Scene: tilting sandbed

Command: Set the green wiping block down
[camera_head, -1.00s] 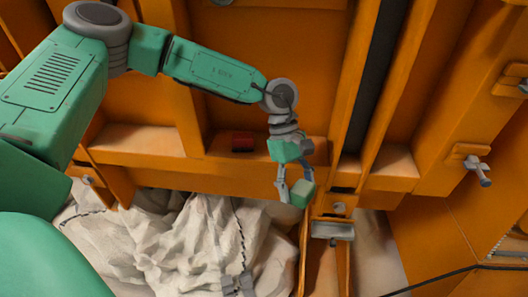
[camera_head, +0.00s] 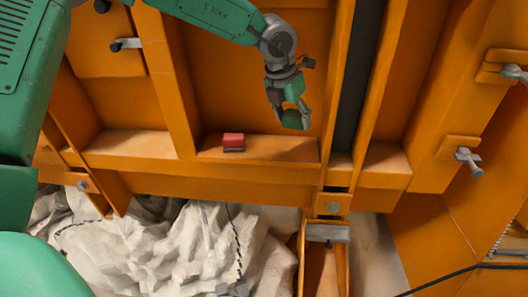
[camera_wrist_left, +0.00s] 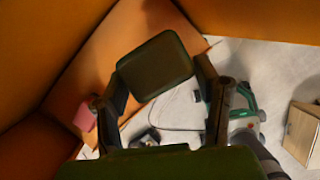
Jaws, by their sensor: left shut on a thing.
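My left gripper (camera_head: 290,111) is shut on the green wiping block (camera_head: 293,120), in front of the orange wall and above the orange ledge (camera_head: 285,150) in the head view. In the left wrist view, the block (camera_wrist_left: 155,65) looks dark and sits between the two fingertips. I see a gap between block and ledge in the head view, but its depth is hard to judge. My right gripper is in neither current view.
A small red block (camera_head: 233,142) sits on the ledge to the left of the gripper. Crumpled pale cloth (camera_head: 190,250) lies below the ledge. A dark vertical strip (camera_head: 355,80) and a metal clamp (camera_head: 328,232) are to the right. The ledge right of the red block looks bare.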

